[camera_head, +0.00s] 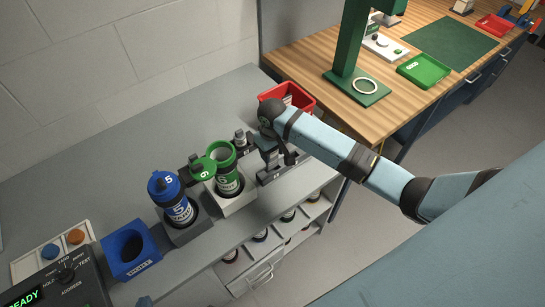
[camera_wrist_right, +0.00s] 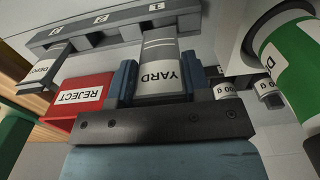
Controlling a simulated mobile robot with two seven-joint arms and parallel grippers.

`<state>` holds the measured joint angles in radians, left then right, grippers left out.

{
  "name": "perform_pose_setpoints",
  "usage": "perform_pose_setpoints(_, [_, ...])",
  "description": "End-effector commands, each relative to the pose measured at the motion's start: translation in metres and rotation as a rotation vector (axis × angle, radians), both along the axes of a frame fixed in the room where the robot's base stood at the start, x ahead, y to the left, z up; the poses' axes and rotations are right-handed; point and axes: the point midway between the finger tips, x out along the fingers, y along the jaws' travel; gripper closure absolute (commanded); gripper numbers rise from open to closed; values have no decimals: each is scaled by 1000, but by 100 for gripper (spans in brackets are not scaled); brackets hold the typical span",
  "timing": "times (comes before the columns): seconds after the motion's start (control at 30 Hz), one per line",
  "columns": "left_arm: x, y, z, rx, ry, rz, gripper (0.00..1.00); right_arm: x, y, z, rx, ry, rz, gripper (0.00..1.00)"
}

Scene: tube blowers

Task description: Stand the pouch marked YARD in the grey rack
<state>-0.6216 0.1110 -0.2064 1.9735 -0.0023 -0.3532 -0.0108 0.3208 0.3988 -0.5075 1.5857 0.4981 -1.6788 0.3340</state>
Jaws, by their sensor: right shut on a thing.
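The YARD pouch (camera_wrist_right: 158,70) is a grey-white piece with a printed label, held between the two blue fingers of my right gripper (camera_wrist_right: 157,88). In the head view my right gripper (camera_head: 272,148) is at the grey rack (camera_head: 285,171) on the bench. The rack (camera_wrist_right: 125,27) also crosses the top of the right wrist view, with numbered labels. The pouch's far end is close to the rack's edge there; I cannot tell whether it is in a slot. Another labelled pouch (camera_wrist_right: 42,73) is at the rack's left end. My left gripper is not in view.
A red REJECT bin (camera_head: 312,102) stands behind the gripper. A green carrier (camera_head: 222,157) and a blue carrier (camera_head: 167,187) stand in holders to its left. A blue open box (camera_head: 112,257) and a READY panel (camera_head: 62,285) are further left. The bench's back is clear.

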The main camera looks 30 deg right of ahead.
Motion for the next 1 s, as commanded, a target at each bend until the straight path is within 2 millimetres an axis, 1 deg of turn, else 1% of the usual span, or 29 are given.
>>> perform_pose_setpoints(0.03, [1,0,2,-2,-1,3,100,-1,0,-9,-1,6,-1,83])
perform_pose_setpoints(0.1, [2,0,3,-5,-1,7,100,-1,0,-20,0,6,-1,83])
perform_pose_setpoints(0.2, [2,1,1,-7,5,11,100,-1,0,-31,-1,5,-1,83])
perform_pose_setpoints(0.4, [-1,3,-5,-4,17,15,100,-1,0,-35,0,2,0,83])
perform_pose_setpoints(0.63, [-3,3,-4,-4,18,13,100,-1,0,-38,0,2,0,83])
perform_pose_setpoints(0.67, [-3,3,-4,-4,17,13,100,-1,0,-38,0,2,0,51])
perform_pose_setpoints(0.7, [-3,3,-3,-4,17,13,100,-1,0,-38,0,2,0,42])
perform_pose_setpoints(0.73, [-3,3,-3,-4,16,13,100,-1,0,-38,0,2,0,35])
perform_pose_setpoints(0.77, [-3,2,-3,-5,15,12,100,-1,0,-38,0,2,0,30])
perform_pose_setpoints(1.0, [-2,1,0,-6,11,10,100,-1,0,-38,0,2,0,30])
